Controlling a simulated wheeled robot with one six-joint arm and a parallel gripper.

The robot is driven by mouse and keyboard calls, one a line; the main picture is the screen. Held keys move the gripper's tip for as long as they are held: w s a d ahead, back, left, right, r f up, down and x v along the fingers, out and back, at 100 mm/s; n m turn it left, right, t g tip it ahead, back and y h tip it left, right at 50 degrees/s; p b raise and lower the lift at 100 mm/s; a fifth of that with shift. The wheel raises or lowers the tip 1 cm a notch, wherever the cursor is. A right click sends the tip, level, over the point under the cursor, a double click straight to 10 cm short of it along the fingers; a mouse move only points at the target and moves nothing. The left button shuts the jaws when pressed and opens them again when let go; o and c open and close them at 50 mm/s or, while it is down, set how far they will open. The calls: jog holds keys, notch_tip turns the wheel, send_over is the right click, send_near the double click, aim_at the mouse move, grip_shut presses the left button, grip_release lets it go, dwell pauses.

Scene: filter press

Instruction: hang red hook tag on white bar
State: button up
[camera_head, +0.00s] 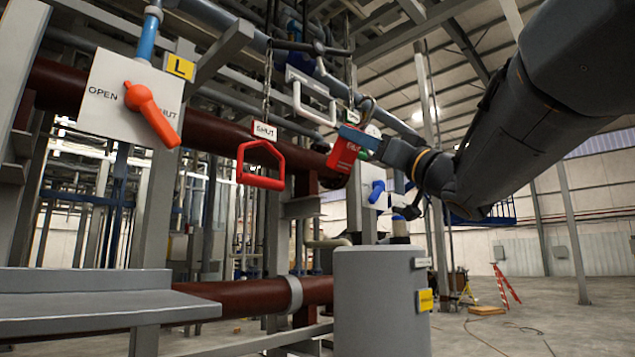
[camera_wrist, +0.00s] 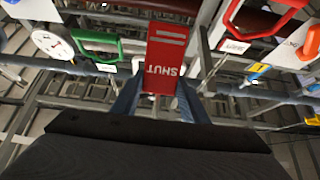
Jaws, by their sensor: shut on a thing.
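My gripper (camera_head: 365,140) is shut on the red hook tag (camera_head: 342,156), in mid-air right of centre in the head view. In the wrist view the tag (camera_wrist: 165,60) stands between my fingers (camera_wrist: 157,95), with "SHUT" reading upside down. A grey hook shows above the tag in the head view. The white bar (camera_head: 299,103) is a bent white handle, hanging up and to the left of the tag in the head view. The tag looks apart from it, but the depth between them is hard to tell. I cannot make out the white bar surely in the wrist view.
A white panel (camera_head: 103,108) with an orange lever (camera_head: 152,115) stands further left. A gauge (camera_wrist: 52,44) and green handle (camera_wrist: 97,43) are near my gripper. A grey cylinder (camera_head: 382,305) stands below.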

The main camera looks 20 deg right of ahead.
jog(key=w+f+p+x, duration=0.1)
jog(key=f+p+x, duration=0.1)
jog(key=x, duration=1.1)
jog(key=shift+a, duration=0.35)
jog(key=shift+w+a, duration=0.15)
jog(key=shift+w, duration=0.15)
jog(key=c, duration=0.3)
jog(key=w+f, duration=0.1)
jog(key=w+a+f+b, duration=0.1)
jog(key=w, duration=0.1)
jog(key=shift+a+f+b, duration=0.3)
jog(key=shift+a+f, duration=0.05)
jog(key=shift+f, duration=0.05)
jog(key=shift+c, duration=0.2)
dwell(0.5)
dwell(0.4)
